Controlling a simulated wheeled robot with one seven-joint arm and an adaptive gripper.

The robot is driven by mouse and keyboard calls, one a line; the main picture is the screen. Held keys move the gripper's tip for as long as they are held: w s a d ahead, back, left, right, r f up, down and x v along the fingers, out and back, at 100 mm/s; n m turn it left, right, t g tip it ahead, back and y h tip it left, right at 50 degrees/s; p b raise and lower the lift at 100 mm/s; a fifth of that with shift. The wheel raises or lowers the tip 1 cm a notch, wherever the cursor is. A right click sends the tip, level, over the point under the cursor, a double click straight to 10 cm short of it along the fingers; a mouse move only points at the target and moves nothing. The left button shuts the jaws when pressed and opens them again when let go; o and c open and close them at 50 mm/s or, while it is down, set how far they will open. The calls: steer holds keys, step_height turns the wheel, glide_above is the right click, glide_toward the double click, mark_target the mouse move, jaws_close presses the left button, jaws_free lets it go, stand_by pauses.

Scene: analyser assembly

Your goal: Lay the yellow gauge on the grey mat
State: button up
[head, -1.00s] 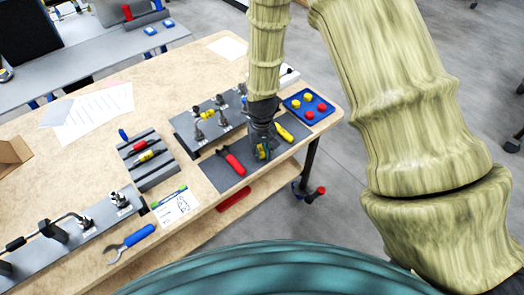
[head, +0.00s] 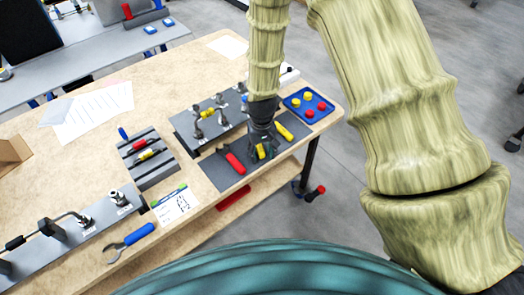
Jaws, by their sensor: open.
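The grey mat (head: 217,177) lies at the front right of the wooden table. My gripper (head: 262,155) points down low over the mat, its fingers open. A small yellow piece (head: 261,151) shows between the fingers, mostly hidden by them. It may be the yellow gauge; I cannot tell whether it touches the mat. Red-handled pliers (head: 235,162) lie on the mat just left of my gripper. A yellow-handled tool (head: 284,132) lies to its right. A yellow and a red piece (head: 140,144) also rest in a grey slotted rack (head: 153,172) to the left.
A plate with upright metal fittings (head: 187,137) stands behind the mat. A blue tray (head: 292,111) with red and yellow pieces is at the right corner. A printed card (head: 174,205) and a blue-handled wrench (head: 131,242) lie front left. The table's middle is clear.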

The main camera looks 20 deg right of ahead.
step_height(320, 180, up, 12)
stand_by(0.7)
